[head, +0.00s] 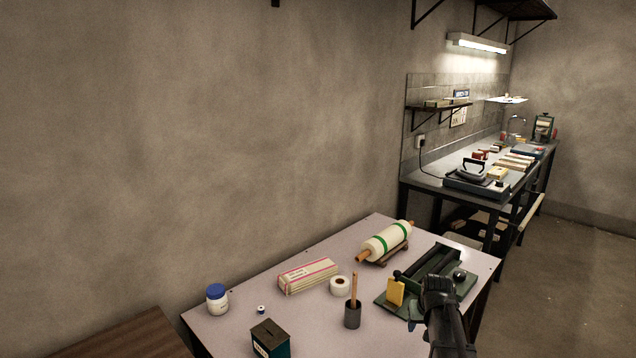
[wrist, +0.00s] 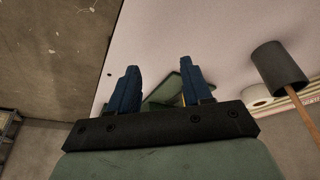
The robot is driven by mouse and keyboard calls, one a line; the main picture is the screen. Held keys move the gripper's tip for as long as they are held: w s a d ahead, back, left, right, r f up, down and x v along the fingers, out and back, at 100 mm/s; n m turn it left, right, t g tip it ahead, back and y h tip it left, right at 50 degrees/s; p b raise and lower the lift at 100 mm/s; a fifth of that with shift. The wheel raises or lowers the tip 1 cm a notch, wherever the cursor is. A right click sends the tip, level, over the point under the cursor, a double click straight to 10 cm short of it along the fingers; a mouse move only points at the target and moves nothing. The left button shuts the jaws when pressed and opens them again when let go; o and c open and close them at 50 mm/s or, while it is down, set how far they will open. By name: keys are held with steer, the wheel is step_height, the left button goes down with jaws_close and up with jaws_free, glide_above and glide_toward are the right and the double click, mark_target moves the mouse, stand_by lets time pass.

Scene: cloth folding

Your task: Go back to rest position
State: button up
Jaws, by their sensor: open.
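My gripper (wrist: 158,72) shows in the wrist view as two blue fingers standing apart, with no object held between them. Beyond the fingers lie the pale table top and part of a green object with a little yellow. In the head view a dark part of my arm (head: 443,312) rises at the table's right front, overlapping the green tool with the black roller (head: 430,268). The fingers cannot be made out there. No loose cloth is seen; a white roll with green bands (head: 387,241) lies on a wooden stand at the table's back.
A second bench (head: 440,178) stands farther back right.

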steer(key=d+f+m+h, duration=0.1)
steer(key=d+f+m, duration=0.35)
steer(key=d, duration=0.85)
steer(key=s+f, duration=0.4)
steer(key=f, duration=0.4)
steer(key=s+a+f+n+g+y, duration=0.2)
steer(key=s+a+f+g, duration=0.3)
steer(key=s+a+f, duration=1.2)
steer(key=s+a+f+n+g, duration=0.1)
steer(key=s+a+f+g, duration=0.1)
steer(key=s, duration=0.6)
steer(key=s+a+f+n+g, duration=0.1)
steer(key=s+a+f, duration=0.3)
steer(key=s, duration=0.5)
steer(key=s+a+f+n+g, duration=0.1)
steer(key=s+a+f+g, duration=0.1)
steer(key=s, duration=0.6)
steer(key=shift+s+a+f+g, duration=0.35)
steer(key=shift+a+f, duration=0.1)
steer(key=shift+f, duration=0.2)
